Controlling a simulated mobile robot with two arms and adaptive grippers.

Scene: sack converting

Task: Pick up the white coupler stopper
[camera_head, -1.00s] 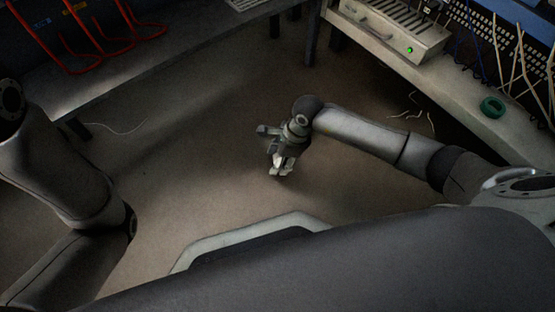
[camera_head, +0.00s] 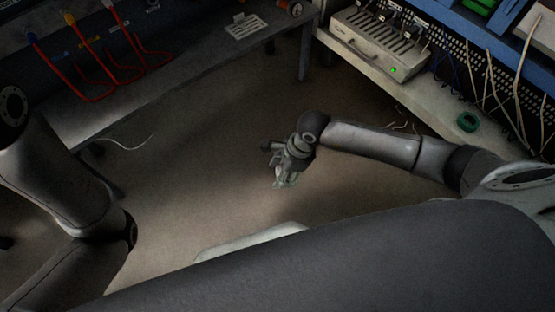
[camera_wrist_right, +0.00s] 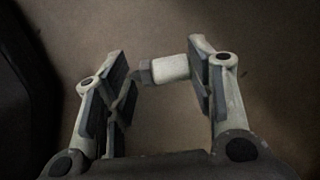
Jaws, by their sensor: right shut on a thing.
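The white coupler stopper (camera_wrist_right: 173,68) shows in the right wrist view as a short white cylinder with a grey end piece. It lies crosswise between the two finger pads of my right gripper (camera_wrist_right: 163,80), which is shut on it. In the head view my right gripper (camera_head: 286,181) hangs over open floor, and the stopper is too small and dark to make out there. Of my left arm only links show at the left of the head view; its gripper is out of view.
A bench (camera_head: 452,118) on the right carries a grey box with a green light (camera_head: 378,42) and a green ring (camera_head: 468,122). A bench (camera_head: 165,70) at the upper left has red cables (camera_head: 95,75) above it. The floor between them is mostly clear.

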